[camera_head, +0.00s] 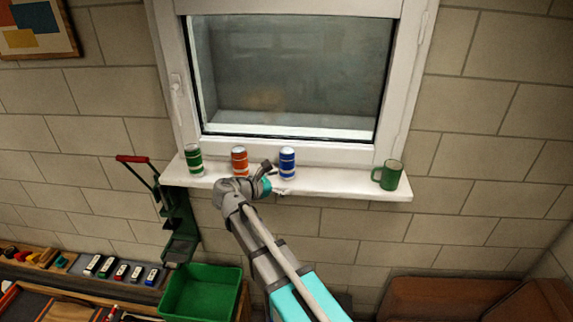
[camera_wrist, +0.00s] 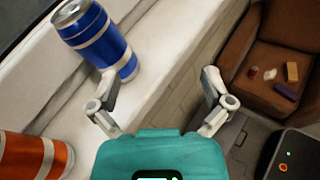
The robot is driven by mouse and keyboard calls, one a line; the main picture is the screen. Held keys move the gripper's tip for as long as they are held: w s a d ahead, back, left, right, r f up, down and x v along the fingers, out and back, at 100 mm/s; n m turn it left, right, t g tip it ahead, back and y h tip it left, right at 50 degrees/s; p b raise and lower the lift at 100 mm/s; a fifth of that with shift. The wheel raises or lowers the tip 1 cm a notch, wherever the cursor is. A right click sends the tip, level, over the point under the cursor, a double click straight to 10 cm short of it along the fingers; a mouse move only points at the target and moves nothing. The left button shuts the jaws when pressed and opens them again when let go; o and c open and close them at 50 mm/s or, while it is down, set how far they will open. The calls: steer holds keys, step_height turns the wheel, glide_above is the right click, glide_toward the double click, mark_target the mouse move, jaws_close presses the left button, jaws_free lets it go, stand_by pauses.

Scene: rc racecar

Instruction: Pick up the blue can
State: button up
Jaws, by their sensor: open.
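The blue can (camera_head: 287,162) with white bands stands upright on the white window sill, between an orange can and a green mug. In the wrist view the blue can (camera_wrist: 97,40) is at the upper left, beyond and beside the left finger. My gripper (camera_head: 276,178) is at the sill, just left of and in front of the blue can. In the wrist view my gripper (camera_wrist: 160,90) has its fingers spread, with nothing between them. The left finger overlaps the can's lower edge in the picture; I cannot tell whether they touch.
An orange can (camera_head: 239,162) stands close behind my wrist, also in the wrist view (camera_wrist: 35,155). A green can (camera_head: 194,160) and green mug (camera_head: 388,175) stand on the sill (camera_head: 335,184). A green can crusher (camera_head: 177,215) and green bin (camera_head: 203,292) are lower left. A brown armchair (camera_wrist: 262,50) is right.

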mark_target(287, 170)
steer(key=a+r+n+t, duration=0.3)
steer(key=a+r+n, duration=0.1)
steer(key=a, duration=0.4)
steer(key=shift+s+a+r+h, duration=0.2)
steer(key=shift+s+r+h, duration=0.1)
steer(key=shift+h, duration=0.1)
steer(key=x, duration=0.8)
steer(key=shift+w+d, duration=0.2)
steer(key=shift+w, duration=0.05)
steer(key=shift+w, duration=0.1)
steer(key=shift+x, duration=2.55)
steer(key=shift+r, duration=0.1)
steer(key=c, duration=0.7)
